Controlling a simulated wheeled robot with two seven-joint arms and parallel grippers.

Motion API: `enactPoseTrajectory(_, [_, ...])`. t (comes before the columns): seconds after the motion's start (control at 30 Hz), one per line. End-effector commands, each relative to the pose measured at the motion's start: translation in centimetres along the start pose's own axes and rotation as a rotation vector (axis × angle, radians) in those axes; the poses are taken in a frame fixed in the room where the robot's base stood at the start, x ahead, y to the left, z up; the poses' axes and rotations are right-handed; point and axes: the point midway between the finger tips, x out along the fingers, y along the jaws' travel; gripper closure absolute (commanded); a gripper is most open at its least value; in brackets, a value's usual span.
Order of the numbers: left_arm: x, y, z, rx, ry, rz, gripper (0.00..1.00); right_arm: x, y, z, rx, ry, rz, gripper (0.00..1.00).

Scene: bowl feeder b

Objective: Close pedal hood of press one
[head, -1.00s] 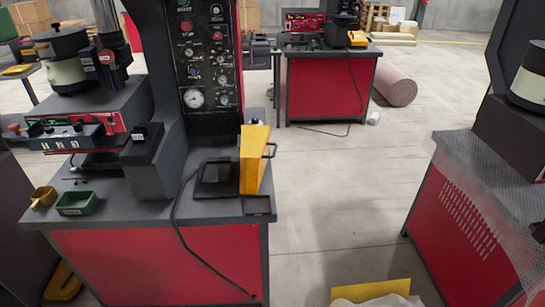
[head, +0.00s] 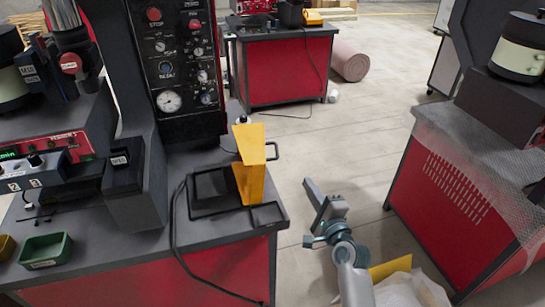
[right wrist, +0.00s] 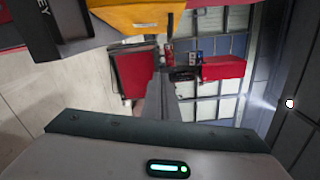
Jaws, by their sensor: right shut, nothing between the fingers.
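The yellow pedal hood (head: 253,165) stands raised, nearly upright, on a black pedal base (head: 212,190) at the right end of the press table. A dark handle sticks out from its right side. In the right wrist view the yellow hood (right wrist: 130,18) lies along the top edge. My right gripper (head: 313,187) is to the right of the hood, over the gap beyond the table's edge, apart from the hood. Its fingers are shut with nothing between them; they also show in the right wrist view (right wrist: 160,98). My left gripper is out of view.
The press column with its control panel (head: 178,65) rises behind and left of the pedal. A black cable runs down the table front. A green tray (head: 45,250) sits at the left. Another red workbench (head: 455,180) stands right; open floor lies between.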

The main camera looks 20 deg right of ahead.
Motion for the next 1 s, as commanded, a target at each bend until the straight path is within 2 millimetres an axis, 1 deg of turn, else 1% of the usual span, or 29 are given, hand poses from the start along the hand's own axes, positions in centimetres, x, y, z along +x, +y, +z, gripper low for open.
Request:
enactPoseTrajectory(0.03, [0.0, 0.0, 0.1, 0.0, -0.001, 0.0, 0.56, -0.1, -0.7, 0.0, 0.011, -0.001, -0.012, 1.0])
enactPoseTrajectory(0.1, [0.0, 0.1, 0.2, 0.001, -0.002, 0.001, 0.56, -0.1, -1.1, 0.0, 0.021, -0.002, -0.019, 1.0])
enactPoseTrajectory(0.4, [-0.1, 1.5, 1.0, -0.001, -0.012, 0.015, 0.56, 0.0, -1.0, 0.1, 0.019, -0.003, -0.018, 1.0])
enactPoseTrajectory(0.57, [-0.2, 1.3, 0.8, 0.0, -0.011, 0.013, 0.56, 0.5, -1.1, 0.1, 0.018, -0.003, -0.018, 1.0])
enactPoseTrajectory(0.77, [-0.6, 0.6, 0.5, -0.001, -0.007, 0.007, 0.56, 2.4, -1.2, 0.1, 0.017, -0.003, -0.019, 1.0])
enactPoseTrajectory(0.87, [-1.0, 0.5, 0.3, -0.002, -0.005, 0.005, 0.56, 3.8, -1.3, 0.1, 0.017, -0.003, -0.017, 1.0])
enactPoseTrajectory(1.0, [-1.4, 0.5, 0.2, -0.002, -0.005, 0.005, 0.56, 6.3, -1.4, 0.1, 0.016, -0.003, -0.018, 1.0])
